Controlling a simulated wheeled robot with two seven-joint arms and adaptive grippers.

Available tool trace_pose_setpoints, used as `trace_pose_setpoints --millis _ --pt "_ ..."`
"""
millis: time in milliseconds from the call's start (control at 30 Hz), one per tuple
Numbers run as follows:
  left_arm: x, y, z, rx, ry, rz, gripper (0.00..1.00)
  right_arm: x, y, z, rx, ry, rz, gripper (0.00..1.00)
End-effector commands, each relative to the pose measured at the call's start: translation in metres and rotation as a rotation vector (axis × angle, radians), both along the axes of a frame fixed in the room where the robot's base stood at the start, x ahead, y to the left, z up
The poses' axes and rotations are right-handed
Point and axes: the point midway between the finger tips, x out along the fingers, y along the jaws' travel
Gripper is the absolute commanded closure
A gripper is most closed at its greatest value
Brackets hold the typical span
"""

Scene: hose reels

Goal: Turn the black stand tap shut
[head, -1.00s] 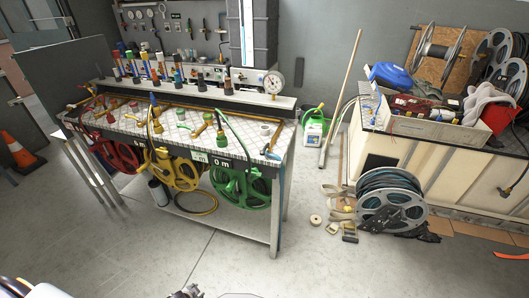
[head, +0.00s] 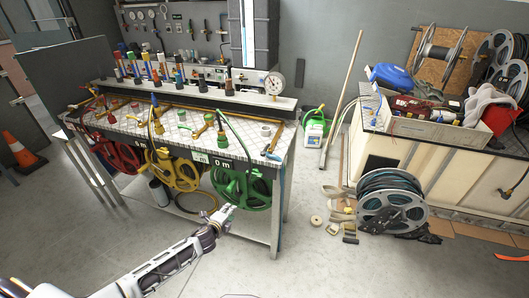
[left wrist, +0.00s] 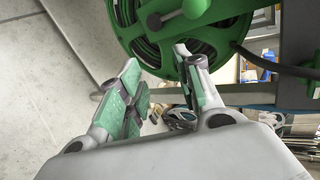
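The workbench (head: 105,125) carries several upright tap-like fittings. I cannot tell for sure which is the black stand tap. My left gripper (head: 231,208) is in front of the green hose reel (head: 240,188), below the bench top and away from the taps. In the left wrist view its fingers (left wrist: 157,60) are apart with nothing between them, and the green reel (left wrist: 180,20) is just beyond.
Red (head: 115,155) and yellow (head: 172,172) reels hang beside the green one under the bench. A bench leg (head: 276,220) stands right of my left gripper. A dark hose reel (head: 390,205) and small parts lie on the floor to the right. The front floor is clear.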

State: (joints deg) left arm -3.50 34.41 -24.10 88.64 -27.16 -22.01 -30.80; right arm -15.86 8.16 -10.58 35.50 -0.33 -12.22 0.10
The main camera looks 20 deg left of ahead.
Motion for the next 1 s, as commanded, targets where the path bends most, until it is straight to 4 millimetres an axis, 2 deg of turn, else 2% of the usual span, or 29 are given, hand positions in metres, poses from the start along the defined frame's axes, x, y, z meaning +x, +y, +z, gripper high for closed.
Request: trace_pose_setpoints --millis 33,200,500,800,1000 --pt "0.005 -0.010 0.019 0.051 -0.031 -0.042 0.65 -0.001 0.000 0.000 0.000 0.001 0.000 0.60" --pt "0.016 -0.043 0.079 0.270 -0.134 -0.175 0.65 -0.001 0.000 0.000 0.000 0.002 0.000 0.60" --pt "0.016 -0.086 0.165 0.659 -0.289 -0.328 0.65 -0.002 0.001 0.000 0.001 0.002 0.000 0.60" --pt "0.008 -0.111 0.224 1.032 -0.386 -0.403 0.65 -0.002 0.003 0.000 0.004 0.003 -0.001 0.60" --pt "0.003 -0.118 0.250 1.271 -0.411 -0.428 0.65 -0.002 0.003 0.000 0.004 0.003 -0.001 0.60"
